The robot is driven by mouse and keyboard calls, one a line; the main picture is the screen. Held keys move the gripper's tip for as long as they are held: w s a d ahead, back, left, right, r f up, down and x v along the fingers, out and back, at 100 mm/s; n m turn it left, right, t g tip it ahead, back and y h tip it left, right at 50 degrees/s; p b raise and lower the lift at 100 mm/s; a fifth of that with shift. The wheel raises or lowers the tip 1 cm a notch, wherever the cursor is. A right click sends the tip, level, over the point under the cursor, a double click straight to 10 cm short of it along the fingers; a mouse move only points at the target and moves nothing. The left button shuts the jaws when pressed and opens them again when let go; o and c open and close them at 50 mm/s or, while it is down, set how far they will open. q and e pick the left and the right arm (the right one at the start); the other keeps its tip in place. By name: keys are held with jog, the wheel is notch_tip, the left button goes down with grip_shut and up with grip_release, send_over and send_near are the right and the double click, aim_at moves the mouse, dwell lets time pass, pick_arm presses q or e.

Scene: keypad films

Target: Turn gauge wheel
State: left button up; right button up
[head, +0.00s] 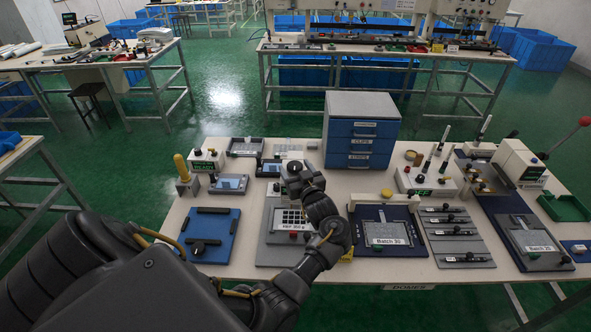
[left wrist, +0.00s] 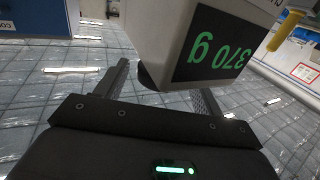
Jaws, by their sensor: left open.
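In the left wrist view a pale gauge box (left wrist: 190,35) has a dark display (left wrist: 212,50) with green digits reading 370 g, upside down. A dark rounded part (left wrist: 149,80), perhaps the gauge wheel, shows under the box edge. My left gripper (left wrist: 161,88) is open, its two fingers on either side of that part; I cannot tell whether they touch it. My right gripper is not in view.
A blue drawer cabinet (head: 362,130) stands behind the gauge. A blue board (head: 209,235) lies to the left, and a Batch 30 station (head: 388,222) to the right. Small instrument boxes stand along the back. Free tabletop (head: 335,268) shows at the front.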

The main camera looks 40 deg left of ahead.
pick_arm(q)
jog(key=shift+s+r+m+t+h+p, duration=0.1)
jog(key=shift+r+m+t+h+p, duration=0.15)
jog(key=shift+m+t+h+p, duration=0.65)
jog(key=shift+s+a+m+t+h+p, duration=0.15)
jog(key=shift+m+t+h+p, duration=0.25)
jog(key=shift+t, duration=0.3)
jog(key=shift+a+m+t+h, duration=0.1)
jog(key=shift+m+t+h, duration=0.5)
jog(key=shift+m+t, duration=0.1)
jog(key=m+t+h, duration=0.2)
jog(key=h, duration=0.1)
jog(key=shift+s+a+f+m, duration=0.1)
jog(key=shift+a+f+m, duration=0.1)
jog(key=shift+m, duration=0.1)
jog(key=b+v, duration=0.3)
jog(key=v, duration=0.8)
jog(key=s+d+f+m+g+h, duration=0.5)
jog(key=s+d+f+g+h, duration=0.3)
jog(key=s+d+f, duration=0.5)
notch_tip(320, 180, down, 4)
jog(key=shift+s+r+m+h, duration=0.15)
jog(key=shift+s+m+h, duration=0.15)
